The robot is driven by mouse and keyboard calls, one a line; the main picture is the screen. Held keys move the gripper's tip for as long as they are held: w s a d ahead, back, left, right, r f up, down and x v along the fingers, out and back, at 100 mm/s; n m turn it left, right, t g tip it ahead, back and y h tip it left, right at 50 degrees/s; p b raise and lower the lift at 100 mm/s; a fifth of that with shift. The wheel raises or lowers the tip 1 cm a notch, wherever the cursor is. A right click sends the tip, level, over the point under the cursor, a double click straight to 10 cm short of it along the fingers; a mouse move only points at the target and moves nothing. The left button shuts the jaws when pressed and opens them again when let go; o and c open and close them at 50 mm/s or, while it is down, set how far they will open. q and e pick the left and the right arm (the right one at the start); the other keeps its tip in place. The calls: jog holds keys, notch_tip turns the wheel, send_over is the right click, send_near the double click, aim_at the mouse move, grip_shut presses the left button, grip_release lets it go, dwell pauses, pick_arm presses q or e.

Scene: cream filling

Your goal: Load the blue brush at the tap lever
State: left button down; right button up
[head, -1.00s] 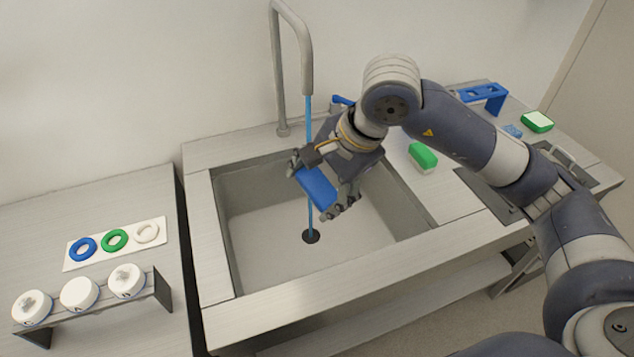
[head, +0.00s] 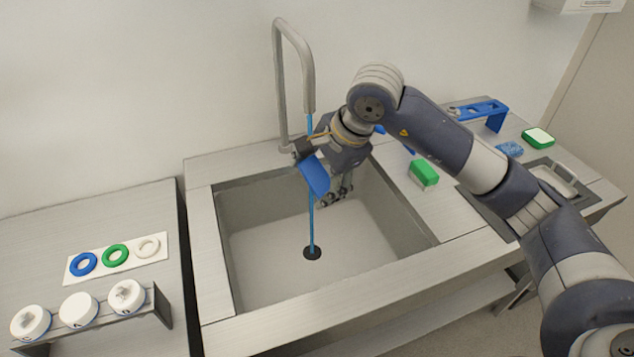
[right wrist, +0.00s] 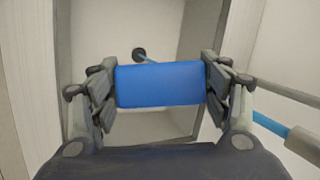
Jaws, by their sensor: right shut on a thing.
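My right gripper (head: 322,176) is above the sink, near the tap's water stream. It is shut on the blue brush (head: 314,176). In the right wrist view the brush (right wrist: 160,84) is a plain blue block held crosswise between both fingers. The tap (head: 308,68) rises behind the sink, and a thin blue stream (head: 311,222) falls from it to the drain. The tap lever cannot be made out; my right arm covers the area beside the tap. Small blue parts (head: 408,150) show behind the arm. My left gripper is out of view.
The sink (head: 270,265) is otherwise empty. A green-and-white block (head: 424,173) stands on the counter to its right. Farther right are a blue rack (head: 483,110), a blue sponge-like piece (head: 509,149) and another green block (head: 538,136). White jars (head: 79,309) and coloured rings (head: 115,255) are at left.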

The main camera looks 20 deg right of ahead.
aim_at(317, 164)
jog(key=w, duration=0.2)
jog(key=w+d, duration=0.1)
jog(key=shift+w+f, duration=0.15)
jog(key=shift+f, duration=0.2)
jog(key=shift+w+d+f+b, duration=0.15)
jog(key=shift+w+b, duration=0.05)
jog(key=shift+w, duration=0.2)
jog(key=shift+w+d+f+b, duration=0.1)
jog(key=shift+w+d+b, duration=0.1)
jog(key=shift+w, duration=0.2)
jog(key=shift+w+d+f, duration=0.1)
jog(key=shift+w+d, duration=0.15)
jog(key=shift+w, duration=0.7)
jog(key=shift+s+a+b, duration=0.4)
jog(key=shift+s, duration=0.85)
jog(key=shift+s+a+b, duration=0.35)
jog(key=shift+s+a, duration=0.05)
jog(key=shift+s, duration=0.9)
jog(key=shift+s+a+b, duration=0.4)
jog(key=shift+s, duration=0.85)
